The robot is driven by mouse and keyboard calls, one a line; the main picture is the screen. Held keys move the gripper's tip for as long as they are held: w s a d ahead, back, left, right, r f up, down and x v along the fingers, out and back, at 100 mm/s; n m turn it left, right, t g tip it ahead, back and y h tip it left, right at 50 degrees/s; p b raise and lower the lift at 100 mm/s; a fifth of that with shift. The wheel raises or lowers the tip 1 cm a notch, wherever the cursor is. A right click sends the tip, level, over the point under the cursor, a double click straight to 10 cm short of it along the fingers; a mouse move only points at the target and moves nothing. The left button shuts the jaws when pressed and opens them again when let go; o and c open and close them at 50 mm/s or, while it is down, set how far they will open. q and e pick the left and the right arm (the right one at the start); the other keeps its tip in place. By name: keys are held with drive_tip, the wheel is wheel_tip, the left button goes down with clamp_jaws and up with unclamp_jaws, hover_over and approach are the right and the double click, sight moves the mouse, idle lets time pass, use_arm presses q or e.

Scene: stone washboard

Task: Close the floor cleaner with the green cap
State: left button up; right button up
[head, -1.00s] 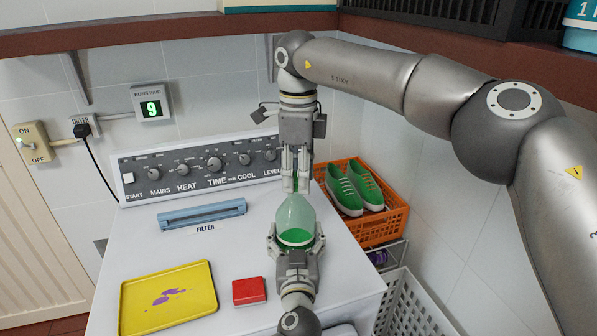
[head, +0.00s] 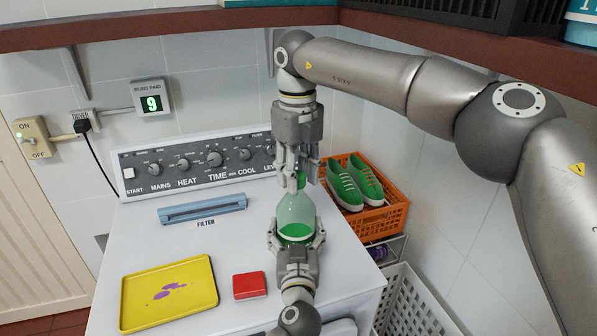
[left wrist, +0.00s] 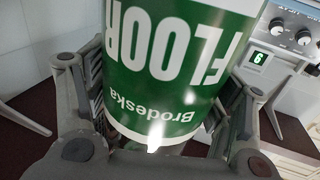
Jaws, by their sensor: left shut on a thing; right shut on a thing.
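In the left wrist view the bottle's green and white label (left wrist: 170,70) fills the space between the fingers and reads FLOOR upside down. My right gripper (head: 299,170) points down from above, shut on the green cap (head: 300,180) at the bottle's neck. The fingers partly hide the cap, so I cannot tell how far it sits on the neck.
A yellow tray (head: 195,312) with purple stains, a red box (head: 249,285) and a blue filter bar (head: 202,211) lie on the machine (head: 150,250). Behind is the dial panel (head: 235,153). An orange crate (head: 384,222) with green shoes (head: 345,187) stands close on the right.

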drive_tip(key=m, duration=0.6)
drive_tip(key=shift+a, duration=0.2)
drive_tip(key=m, duration=0.4)
drive_tip(key=shift+a+m, duration=0.1)
drive_tip(key=shift+m, duration=0.3)
drive_tip(key=m, duration=0.4)
drive_tip(key=shift+a+m, duration=0.1)
drive_tip(key=shift+m, duration=0.2)
drive_tip(key=m, duration=0.4)
drive_tip(key=shift+w+a+m, duration=0.1)
drive_tip(key=shift+w+m, duration=0.05)
drive_tip(key=shift+m, duration=0.25)
drive_tip(key=m, duration=0.6)
drive_tip(key=shift+w, duration=0.2)
drive_tip(key=m, duration=0.7)
drive_tip(key=shift+w+m, duration=0.2)
drive_tip(key=shift+m, duration=0.2)
drive_tip(key=o, duration=0.7)
drive_tip(key=shift+f, duration=0.1)
drive_tip(key=shift+c, duration=0.2)
